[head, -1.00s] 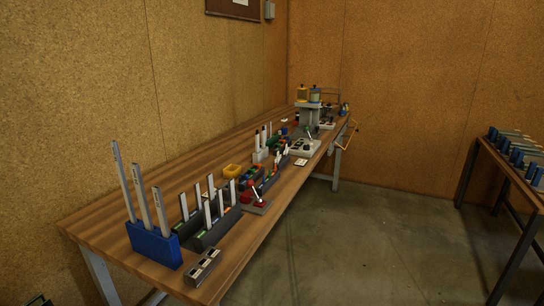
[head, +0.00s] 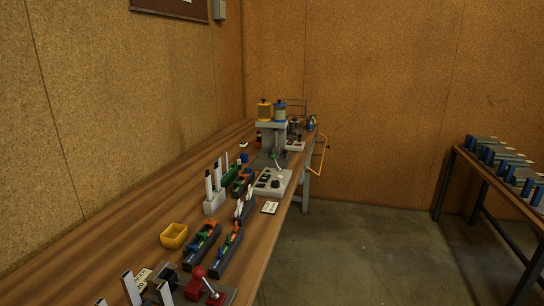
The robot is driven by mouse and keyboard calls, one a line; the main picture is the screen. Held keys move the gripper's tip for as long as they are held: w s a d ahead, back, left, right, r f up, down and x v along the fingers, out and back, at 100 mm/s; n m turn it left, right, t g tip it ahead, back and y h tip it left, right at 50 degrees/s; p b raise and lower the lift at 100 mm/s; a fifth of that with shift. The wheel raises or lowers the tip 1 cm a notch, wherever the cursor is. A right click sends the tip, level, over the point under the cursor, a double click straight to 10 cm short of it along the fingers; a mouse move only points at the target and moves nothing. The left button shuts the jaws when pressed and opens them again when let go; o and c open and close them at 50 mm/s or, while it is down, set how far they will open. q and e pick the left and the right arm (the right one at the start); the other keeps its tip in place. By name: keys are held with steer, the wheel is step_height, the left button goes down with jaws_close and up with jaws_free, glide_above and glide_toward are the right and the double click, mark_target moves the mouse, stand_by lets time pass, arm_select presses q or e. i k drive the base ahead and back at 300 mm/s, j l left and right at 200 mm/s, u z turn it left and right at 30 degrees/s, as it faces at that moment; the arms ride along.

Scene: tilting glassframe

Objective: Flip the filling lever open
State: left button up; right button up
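Another lever with a red base (head: 198,283) and a pale rod stands at the near bench edge. Neither of my grippers is in view.
The wooden bench (head: 140,210) runs along the left wall. It bears a yellow bin (head: 174,236), dark racks with coloured parts (head: 202,246) and a grey holder (head: 214,203). A yellow bar (head: 323,155) juts out at its far right. The floor (head: 370,250) is clear up to another table (head: 490,195).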

mark_target(273, 156)
steer(key=i+l, duration=0.1)
steer(key=l, duration=0.35)
steer(key=i+l+u, duration=0.1)
steer(key=l, duration=0.4)
steer(key=i+l+u, duration=0.4)
steer(key=i+l, duration=1.1)
steer(key=i+l+u, duration=0.1)
steer(key=i, duration=0.55)
